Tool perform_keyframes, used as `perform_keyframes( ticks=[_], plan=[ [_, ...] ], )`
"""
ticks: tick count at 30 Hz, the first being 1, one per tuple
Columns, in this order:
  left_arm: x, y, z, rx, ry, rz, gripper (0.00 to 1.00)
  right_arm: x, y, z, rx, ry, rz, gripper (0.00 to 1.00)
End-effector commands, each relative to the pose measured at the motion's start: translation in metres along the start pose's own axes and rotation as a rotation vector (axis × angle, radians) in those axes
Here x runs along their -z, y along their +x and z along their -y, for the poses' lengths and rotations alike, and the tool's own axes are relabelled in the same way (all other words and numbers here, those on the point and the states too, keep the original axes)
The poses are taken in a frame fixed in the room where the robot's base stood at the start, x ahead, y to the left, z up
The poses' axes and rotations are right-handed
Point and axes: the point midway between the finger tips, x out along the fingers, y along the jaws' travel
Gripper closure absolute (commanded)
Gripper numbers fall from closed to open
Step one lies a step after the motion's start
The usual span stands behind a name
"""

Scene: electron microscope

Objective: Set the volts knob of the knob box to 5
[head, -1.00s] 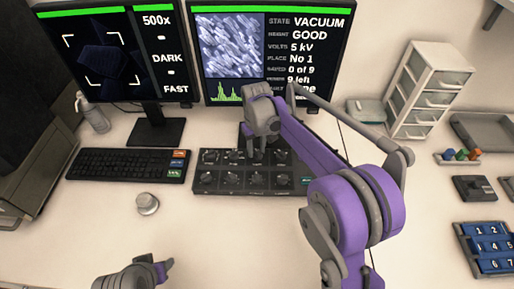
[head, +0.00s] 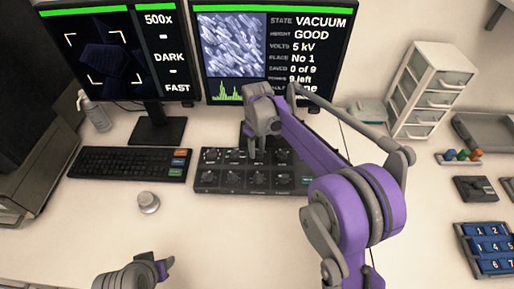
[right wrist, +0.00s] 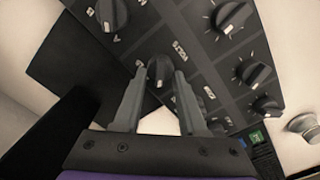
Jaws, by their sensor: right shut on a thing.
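The knob box (head: 208,187) is a dark panel with two rows of black knobs, below the right monitor in the head view. My right gripper (head: 256,150) reaches down to its upper row from above. In the right wrist view my right gripper (right wrist: 160,85) has its two fingers on either side of a black knob (right wrist: 159,68), whose label reads VOLTS, and is shut on it. The right monitor (head: 272,50) reads VOLTS 5 kV. My left gripper (head: 165,268) is at the bottom left, away from the box; its fingers are too small to judge.
A keyboard (head: 130,163) lies left of the knob box, and a small round metal knob (head: 148,202) stands in front of it. A drawer unit (head: 428,90), a grey tray (head: 488,135) and a blue numbered tray (head: 488,245) are on the right. The front middle table is clear.

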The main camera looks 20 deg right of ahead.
Motion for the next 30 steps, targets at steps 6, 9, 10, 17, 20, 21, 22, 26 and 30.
perform_keyframes(
  ticks=[6,9,10,17,20,21,22,26,30],
  plan=[
    [0.000,0.000,0.000,0.000,0.000,0.000,0.50,0.000,0.000,0.000,-0.001,0.000,0.001,0.41],
    [0.000,0.000,0.000,0.000,0.000,0.000,0.50,0.000,0.000,0.000,0.000,0.000,0.001,0.29],
    [0.000,0.000,0.000,0.000,0.000,0.000,0.50,0.000,0.000,0.000,0.000,0.000,0.001,0.29],
    [0.000,0.000,0.000,0.000,0.000,0.000,0.50,0.000,-0.001,0.000,0.000,0.000,0.000,0.29],
    [0.001,-0.001,0.000,0.000,0.000,0.000,0.50,0.000,-0.008,0.000,0.000,0.000,0.000,0.29],
    [0.001,-0.001,0.000,0.000,0.000,-0.001,0.50,0.000,-0.013,0.000,0.000,0.000,0.000,0.29],
    [0.001,-0.002,0.000,0.000,0.000,-0.001,0.50,0.000,-0.017,0.000,0.000,0.000,0.000,0.29],
    [0.003,-0.004,0.000,0.000,0.000,-0.002,0.50,0.000,-0.044,0.000,0.000,0.000,0.000,0.29],
    [0.004,-0.007,0.000,0.000,0.000,-0.002,0.50,0.000,-0.072,0.000,0.000,0.000,0.000,0.29]
  ],
)
